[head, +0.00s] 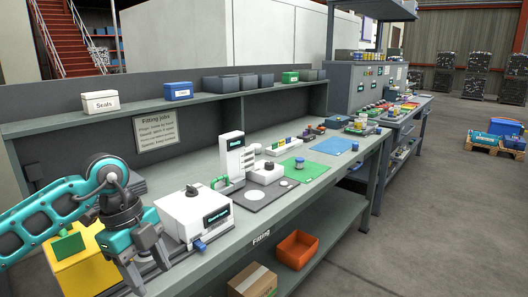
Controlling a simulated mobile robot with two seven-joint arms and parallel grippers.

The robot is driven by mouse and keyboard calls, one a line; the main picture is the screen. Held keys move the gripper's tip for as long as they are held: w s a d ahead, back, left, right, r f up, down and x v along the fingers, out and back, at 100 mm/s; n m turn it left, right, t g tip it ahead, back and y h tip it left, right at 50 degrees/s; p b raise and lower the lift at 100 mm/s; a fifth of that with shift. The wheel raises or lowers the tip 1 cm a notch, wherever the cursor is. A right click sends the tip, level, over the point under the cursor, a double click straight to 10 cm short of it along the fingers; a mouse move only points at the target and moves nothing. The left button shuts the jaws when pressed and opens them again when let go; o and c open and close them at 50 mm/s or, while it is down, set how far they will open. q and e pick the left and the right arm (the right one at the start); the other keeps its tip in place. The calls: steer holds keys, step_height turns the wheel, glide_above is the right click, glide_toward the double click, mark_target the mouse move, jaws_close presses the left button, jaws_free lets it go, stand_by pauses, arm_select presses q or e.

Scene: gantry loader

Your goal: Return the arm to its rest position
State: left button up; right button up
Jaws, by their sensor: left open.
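My left arm, teal and dark grey, comes in from the left edge. Its gripper (149,275) points down at the front left of the fitting bench (330,172). Its fingers are apart, and I see nothing held between them. The gripper is in front of a yellow box (85,272) and left of a white machine (190,214) with a dark display. The arm hides part of the yellow box. My right gripper is not in view.
A white upright device (232,158), a green mat (300,170) and a blue mat (335,146) are farther along the bench. A shelf with small bins runs behind. An orange bin (297,250) and a cardboard box (252,281) are below.

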arm_select(q)
steer(key=s+d+r+m+t+h, duration=0.1)
steer(key=s+d+h, duration=0.2)
steer(key=d+h, duration=0.6)
steer(key=s+d+r+m+h, duration=0.1)
steer(key=s+d+h, duration=0.3)
steer(key=d+h, duration=0.5)
steer(key=w+a+f+n+t+y, duration=0.2)
steer(key=a+f+n+t+y, duration=0.3)
steer(key=n+t, duration=0.35)
steer(key=w+a+f+n+t+y, duration=0.1)
steer(key=a+f+n+t+y, duration=0.2)
steer(key=f+n+t+y, duration=0.45)
steer(key=s+a+f+n+g+y, duration=0.3)
steer(key=s+f, duration=0.3)
steer(key=f, duration=0.1)
steer(key=s+a+f+n+g+y, duration=0.2)
steer(key=s+a+f+n+y, duration=0.1)
steer(key=s+f, duration=0.3)
steer(key=shift+a+f+g, duration=0.4)
steer(key=shift+a+f, duration=0.15)
steer(key=shift+f, duration=0.35)
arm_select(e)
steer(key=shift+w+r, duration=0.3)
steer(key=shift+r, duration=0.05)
